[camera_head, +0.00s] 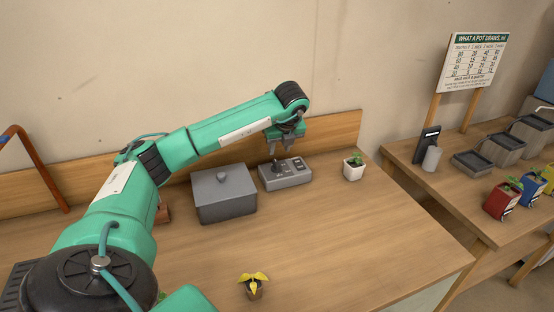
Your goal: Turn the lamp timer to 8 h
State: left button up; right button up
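The lamp timer appears to be the grey box (287,180) near the back of the wooden bench, with a dark upright knob on its left part and small dark panels on its right. Its markings are too small to read. My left gripper (280,153) points down just above the box, close over the knob. Its two fingers look apart, with nothing clearly held between them. I cannot tell whether a finger touches the knob. My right gripper is out of view.
A grey lidded box (224,196) stands just left of the timer. A white pot with a plant (353,169) is to its right. A small yellow-leaved plant (254,287) stands at the front. The right bench holds trays, pots and a chart sign (474,62). The bench's middle right is clear.

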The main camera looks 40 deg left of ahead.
aim_at(276, 162)
pick_arm(q)
jog(key=x, duration=0.6)
jog(key=shift+p, duration=0.4)
jog(key=shift+w+a+f, duration=0.15)
jog(key=shift+a+f, duration=0.1)
jog(key=shift+f, duration=0.45)
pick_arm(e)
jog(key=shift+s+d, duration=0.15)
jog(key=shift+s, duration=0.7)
pick_arm(q)
grip_shut()
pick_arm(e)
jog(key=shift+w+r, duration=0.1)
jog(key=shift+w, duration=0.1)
